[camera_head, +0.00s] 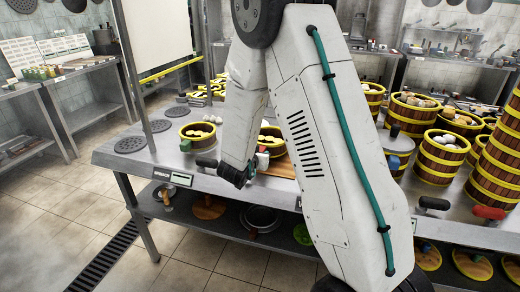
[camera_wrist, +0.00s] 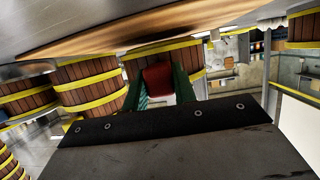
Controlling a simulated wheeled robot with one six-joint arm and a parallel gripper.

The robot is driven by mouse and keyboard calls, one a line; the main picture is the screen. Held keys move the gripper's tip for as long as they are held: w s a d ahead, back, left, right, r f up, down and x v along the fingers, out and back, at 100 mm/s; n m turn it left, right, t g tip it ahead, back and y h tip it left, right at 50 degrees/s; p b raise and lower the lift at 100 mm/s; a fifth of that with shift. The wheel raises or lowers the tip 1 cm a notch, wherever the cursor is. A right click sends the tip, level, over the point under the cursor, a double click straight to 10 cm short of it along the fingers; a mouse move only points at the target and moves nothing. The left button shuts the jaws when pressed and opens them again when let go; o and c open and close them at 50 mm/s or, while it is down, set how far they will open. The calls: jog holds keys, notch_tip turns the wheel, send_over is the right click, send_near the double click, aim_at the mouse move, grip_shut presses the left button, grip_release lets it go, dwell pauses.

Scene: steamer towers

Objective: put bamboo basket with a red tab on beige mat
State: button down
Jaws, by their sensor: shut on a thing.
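A round bamboo basket (camera_head: 275,149) with yellow bands and buns inside is partly hidden behind my arm. Its red tab (camera_wrist: 158,77) is between the green fingers of my gripper (camera_wrist: 160,85), which is shut on it. In the head view my gripper (camera_head: 237,173) is low at the table's front edge, and its fingertips are hard to make out. A beige wooden mat (camera_head: 284,168) shows under and in front of the basket. It also spans the top of the tilted wrist view (camera_wrist: 120,35), close to the basket. I cannot tell whether they touch.
Another basket of buns (camera_head: 201,135) with a green tab stands just left on the steel table (camera_head: 130,159). Basket towers (camera_head: 497,165) stand at the right, one with a red tab (camera_head: 489,212) at its base. Dark round plates (camera_head: 131,145) lie at the table's left.

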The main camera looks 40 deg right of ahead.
jog(key=shift+f, duration=0.55)
dwell(0.6)
jog(key=c, duration=1.1)
grip_release()
jog(key=shift+o, duration=0.2)
jog(key=v, duration=0.7)
jog(key=shift+s+a+r, duration=0.1)
jog(key=shift+a, duration=0.15)
jog(key=shift+v, duration=2.3)
